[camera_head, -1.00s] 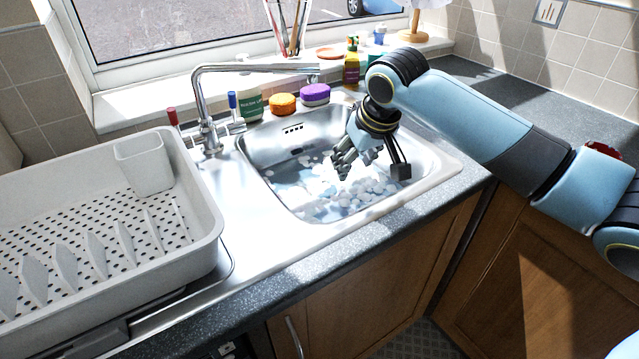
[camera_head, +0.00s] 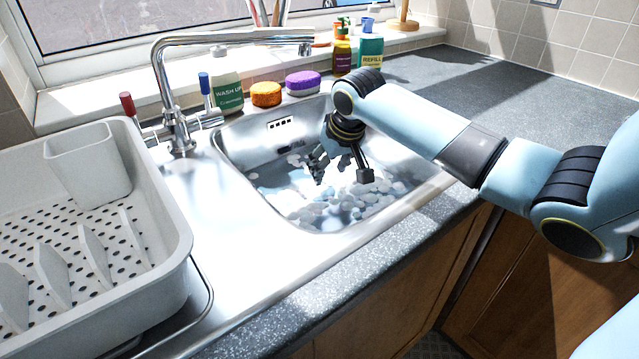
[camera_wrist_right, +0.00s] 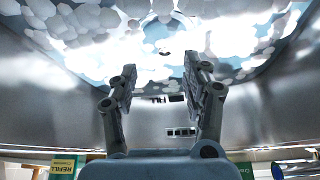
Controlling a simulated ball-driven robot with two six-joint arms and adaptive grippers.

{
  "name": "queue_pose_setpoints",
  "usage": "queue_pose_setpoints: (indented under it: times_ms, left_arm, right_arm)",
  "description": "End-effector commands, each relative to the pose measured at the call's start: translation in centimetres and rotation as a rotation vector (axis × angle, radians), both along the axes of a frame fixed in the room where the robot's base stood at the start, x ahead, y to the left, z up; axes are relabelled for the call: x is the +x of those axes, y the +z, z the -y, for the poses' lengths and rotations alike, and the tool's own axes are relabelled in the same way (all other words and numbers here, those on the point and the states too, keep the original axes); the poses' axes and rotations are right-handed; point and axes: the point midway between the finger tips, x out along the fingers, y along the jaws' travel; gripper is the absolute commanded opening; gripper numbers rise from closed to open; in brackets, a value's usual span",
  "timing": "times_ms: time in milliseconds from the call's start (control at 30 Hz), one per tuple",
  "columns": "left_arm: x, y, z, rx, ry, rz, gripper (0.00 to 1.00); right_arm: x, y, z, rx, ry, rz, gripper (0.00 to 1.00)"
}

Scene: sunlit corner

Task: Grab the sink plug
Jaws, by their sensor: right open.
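The sink plug cannot be made out for sure. A small dark spot (camera_wrist_right: 164,53) shows among the white foam beyond my right fingertips in the right wrist view; I cannot tell whether it is the plug. The steel sink basin (camera_head: 245,147) holds water with clumps of white foam (camera_head: 310,207). My right gripper (camera_head: 342,171) points down into the basin, over the foam. In the right wrist view the right gripper (camera_wrist_right: 160,63) has its two fingers spread with nothing between them. Foam covers much of the basin floor. My left gripper is not in view.
A tap (camera_head: 172,95) stands behind the sink's left side. A dish rack (camera_head: 165,235) fills the left. A wash-up bottle (camera_head: 227,88), orange sponge (camera_head: 265,95), purple sponge (camera_head: 302,83) and refill bottle (camera_head: 370,50) line the back. The right worktop (camera_head: 500,85) is clear.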

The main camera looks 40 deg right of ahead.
Motion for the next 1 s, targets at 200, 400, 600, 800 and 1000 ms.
queue_pose_setpoints:
  times_ms: [200, 400, 600, 800, 1000]
  left_arm:
    - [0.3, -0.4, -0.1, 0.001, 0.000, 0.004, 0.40]
    - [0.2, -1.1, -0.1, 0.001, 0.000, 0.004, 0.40]
    - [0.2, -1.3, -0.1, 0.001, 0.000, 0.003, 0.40]
    - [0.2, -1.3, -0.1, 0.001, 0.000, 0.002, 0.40]
    - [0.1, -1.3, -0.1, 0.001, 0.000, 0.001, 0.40]
  right_arm:
    - [0.8, -1.8, 0.0, 0.001, 0.000, 0.000, 0.48]
    - [2.2, -4.8, -0.1, 0.001, -0.001, -0.001, 0.48]
    - [2.7, -5.8, 0.1, -0.001, 0.003, 0.001, 0.48]
    - [2.7, -5.7, 0.1, -0.001, 0.002, 0.001, 0.43]
    - [2.7, -5.7, 0.1, -0.001, 0.002, 0.001, 0.17]
